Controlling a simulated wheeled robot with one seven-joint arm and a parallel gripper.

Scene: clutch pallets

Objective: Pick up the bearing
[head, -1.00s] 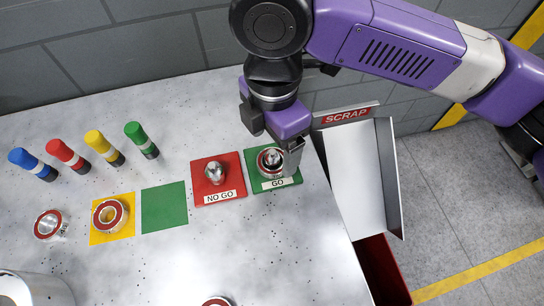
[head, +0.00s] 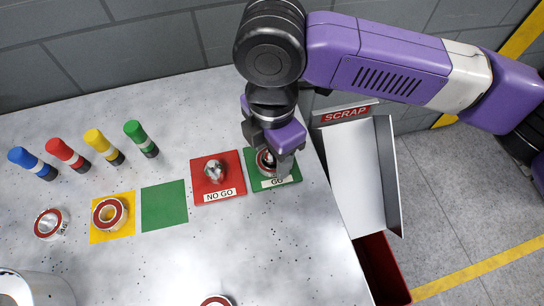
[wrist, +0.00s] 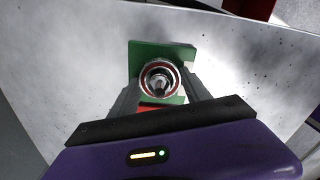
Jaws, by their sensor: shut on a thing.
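The bearing, a metal ring with a red seal (wrist: 146,82), sits around the post on the green GO gauge block (head: 292,173). In the head view the bearing (head: 262,166) is partly hidden by my gripper (head: 270,162). My gripper is low over the GO block. In the wrist view its two fingers (wrist: 161,88) press on opposite sides of the bearing, shut on it. The metal tip of the post (wrist: 160,82) shows inside the ring.
The red NO GO block (head: 233,167) with its metal plug stands just left. A yellow pad (head: 97,236) bears another bearing (head: 109,214); a green pad (head: 164,207) is empty. Colored markers stand behind. The SCRAP chute (head: 352,180) lies right of the table edge.

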